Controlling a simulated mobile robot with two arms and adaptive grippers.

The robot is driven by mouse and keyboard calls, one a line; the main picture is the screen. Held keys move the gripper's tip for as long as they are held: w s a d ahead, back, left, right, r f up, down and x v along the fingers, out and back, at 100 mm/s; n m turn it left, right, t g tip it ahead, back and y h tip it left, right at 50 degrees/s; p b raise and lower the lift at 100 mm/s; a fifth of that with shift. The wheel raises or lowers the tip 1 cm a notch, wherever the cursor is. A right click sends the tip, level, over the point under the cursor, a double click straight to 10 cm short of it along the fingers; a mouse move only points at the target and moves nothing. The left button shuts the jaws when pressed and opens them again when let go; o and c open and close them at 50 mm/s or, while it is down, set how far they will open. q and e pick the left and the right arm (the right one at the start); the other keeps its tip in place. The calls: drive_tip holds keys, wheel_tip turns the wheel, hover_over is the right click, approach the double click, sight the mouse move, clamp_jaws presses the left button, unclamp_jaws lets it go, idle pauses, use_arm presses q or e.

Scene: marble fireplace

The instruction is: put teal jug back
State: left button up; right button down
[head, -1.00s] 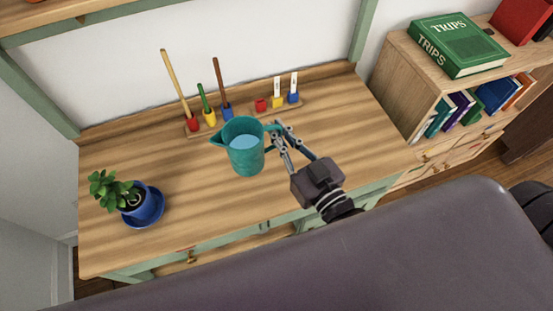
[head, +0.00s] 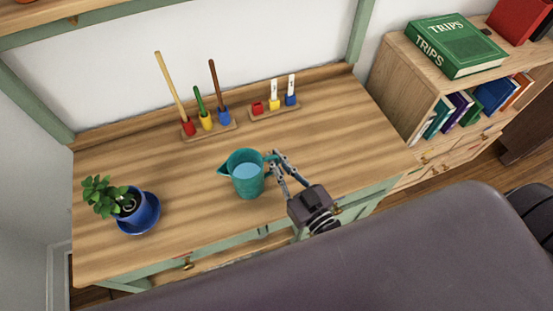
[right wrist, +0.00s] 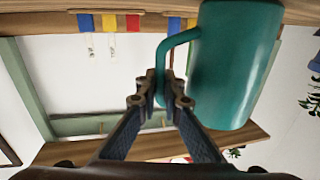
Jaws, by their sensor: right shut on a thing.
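The teal jug (head: 248,178) is upright over the front middle of the wooden desk, with pale blue liquid inside. I cannot tell whether its base touches the desk top. My right gripper (head: 277,160) is at the jug's right side, shut on its handle. In the right wrist view the jug (right wrist: 238,65) fills the upper right, and the fingers of my right gripper (right wrist: 172,95) close around the lower part of the handle. My left gripper is not in view.
A potted plant (head: 138,212) on a blue saucer stands at the desk's left front. Two wooden holders, one with tall sticks (head: 209,133) and one with short pieces (head: 275,111), stand at the back. The desk top (head: 335,135) is clear at right. A bookshelf (head: 405,75) stands beyond.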

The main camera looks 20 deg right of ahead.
drive_tip(key=c, duration=2.5)
unclamp_jaws()
drive_tip(key=shift+f, duration=0.2)
drive_tip(key=shift+c, duration=0.2)
drive_tip(key=o, duration=0.4)
drive_tip(key=shift+o, duration=0.2)
drive_tip(key=shift+r, duration=0.1)
drive_tip(key=shift+r, duration=0.2)
drive_tip(key=b+v, duration=0.1)
drive_tip(key=v, duration=1)
drive_tip(key=shift+f+b, duration=0.2)
drive_tip(key=shift+b, duration=0.2)
drive_tip(key=shift+s+d+r, duration=0.1)
drive_tip(key=shift+s+d, duration=0.05)
drive_tip(key=shift+s, duration=0.4)
